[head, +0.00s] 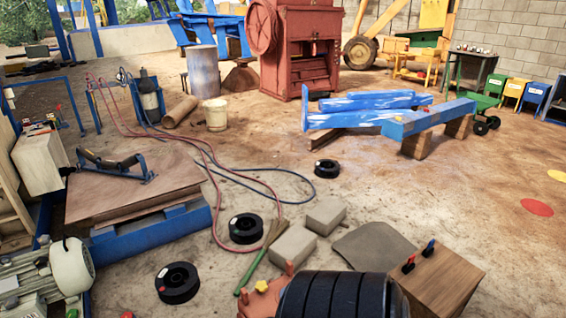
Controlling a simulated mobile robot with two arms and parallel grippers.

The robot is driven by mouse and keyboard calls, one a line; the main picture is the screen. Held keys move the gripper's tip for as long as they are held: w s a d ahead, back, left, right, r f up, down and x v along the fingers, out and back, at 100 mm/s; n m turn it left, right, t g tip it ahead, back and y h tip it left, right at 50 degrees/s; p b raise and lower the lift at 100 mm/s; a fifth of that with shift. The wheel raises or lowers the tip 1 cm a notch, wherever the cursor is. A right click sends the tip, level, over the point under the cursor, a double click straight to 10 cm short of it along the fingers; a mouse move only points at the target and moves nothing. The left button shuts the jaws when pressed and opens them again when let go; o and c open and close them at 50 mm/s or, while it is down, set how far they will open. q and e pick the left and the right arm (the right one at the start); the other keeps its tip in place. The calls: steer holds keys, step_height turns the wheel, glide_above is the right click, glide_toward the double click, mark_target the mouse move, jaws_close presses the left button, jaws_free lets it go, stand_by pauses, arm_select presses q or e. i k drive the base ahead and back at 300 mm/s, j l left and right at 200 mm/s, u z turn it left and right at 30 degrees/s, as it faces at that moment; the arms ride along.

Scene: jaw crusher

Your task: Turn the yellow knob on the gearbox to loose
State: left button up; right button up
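A small yellow knob (261,286) sits on top of an orange-red housing (255,303) at the bottom edge of the head view. This housing may be the gearbox; most of it is cut off by the frame edge. The knob is too small to tell how it is turned. Neither my left nor my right gripper shows in this view.
A wooden box (440,283) with red and blue levers stands at the bottom right. Black rings (178,282), grey blocks (292,248) and hoses (213,170) lie on the floor. A red crusher (300,45) stands at the back. The right floor is mostly clear.

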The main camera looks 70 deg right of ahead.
mark_target(261, 287)
steer(key=i+z, duration=0.1)
steer(key=z, duration=0.3)
steer(key=i+z, duration=0.1)
steer(key=z, duration=0.3)
steer(key=i+j+z, duration=0.1)
steer(key=z, duration=0.3)
steer(key=i+z, duration=0.1)
steer(key=z, duration=0.35)
steer(key=j+z, duration=0.15)
steer(key=z, duration=0.25)
